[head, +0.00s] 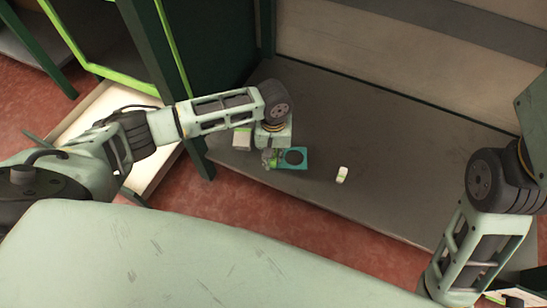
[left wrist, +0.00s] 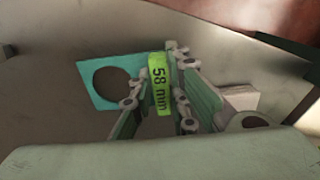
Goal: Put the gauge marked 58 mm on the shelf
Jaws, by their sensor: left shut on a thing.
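The gauge is a teal plate with a round hole (head: 301,164) and a lime green grip marked "58 mm" (left wrist: 158,88). In the left wrist view its plate (left wrist: 86,92) sticks out to the left of the fingers. My left gripper (head: 268,158) is shut on the green grip. The grey shelf (head: 400,165) lies beneath the gauge, which is over its front left part. I cannot tell whether the plate touches the shelf. My right arm shows at the right of the head view, but its gripper is not visible.
A pale box (head: 241,139) stands on the shelf just left of my left gripper. A small white and green object (head: 342,174) lies right of the gauge.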

